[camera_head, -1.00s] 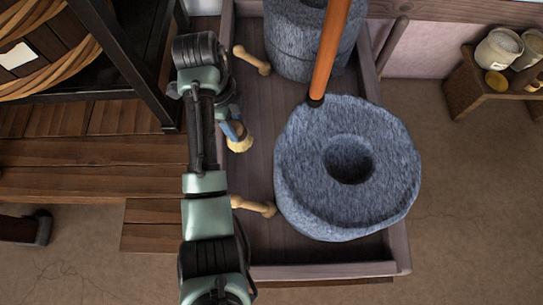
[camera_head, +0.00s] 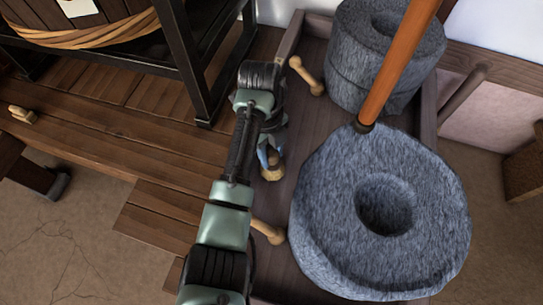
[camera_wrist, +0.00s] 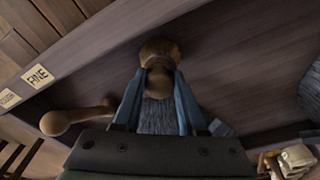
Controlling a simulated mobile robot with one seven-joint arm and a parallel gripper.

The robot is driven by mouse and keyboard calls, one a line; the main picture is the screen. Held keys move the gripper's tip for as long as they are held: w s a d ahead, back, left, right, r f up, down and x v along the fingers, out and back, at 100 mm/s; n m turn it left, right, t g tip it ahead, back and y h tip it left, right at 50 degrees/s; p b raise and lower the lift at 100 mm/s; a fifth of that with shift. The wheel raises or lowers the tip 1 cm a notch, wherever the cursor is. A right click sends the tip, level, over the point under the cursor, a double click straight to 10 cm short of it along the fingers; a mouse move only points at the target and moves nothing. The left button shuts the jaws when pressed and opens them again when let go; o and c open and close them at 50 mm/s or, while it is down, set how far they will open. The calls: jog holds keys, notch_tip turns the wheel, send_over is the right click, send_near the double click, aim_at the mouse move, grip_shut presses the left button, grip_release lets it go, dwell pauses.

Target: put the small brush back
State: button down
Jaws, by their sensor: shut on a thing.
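My gripper (camera_head: 264,156) reaches down over the left side of the wooden tray (camera_head: 306,135). Its blue fingers also show in the wrist view (camera_wrist: 158,82), shut on the small brush (camera_wrist: 160,49). The brush has a rounded tan-brown end beyond the fingertips and a grey, fibrous-looking part between the fingers. Its tan end also shows below the fingers in the head view (camera_head: 272,173). The fingers and wrist hide part of it. I cannot tell whether it touches the tray floor. Wall labels on the tray include one reading "FINE" (camera_wrist: 37,76).
A large grey quern stone (camera_head: 330,220) with a central hole and an orange-brown pole (camera_head: 400,60) stands right of my gripper. Another stone (camera_head: 350,70) stands behind. Wooden pegs lie at the tray's left side, one farther back (camera_head: 306,76), one nearer (camera_head: 268,232). A dark rack (camera_head: 190,60) stands left.

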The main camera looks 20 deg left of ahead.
jog(key=shift+f, duration=0.4)
jog(key=shift+f, duration=0.15)
jog(key=shift+c, duration=2.3)
grip_release()
notch_tip(320, 180, up, 12)
jog(key=a+p, duration=0.1)
jog(key=p, duration=0.4)
jog(key=shift+w+p, duration=0.35)
jog(key=shift+w, duration=0.05)
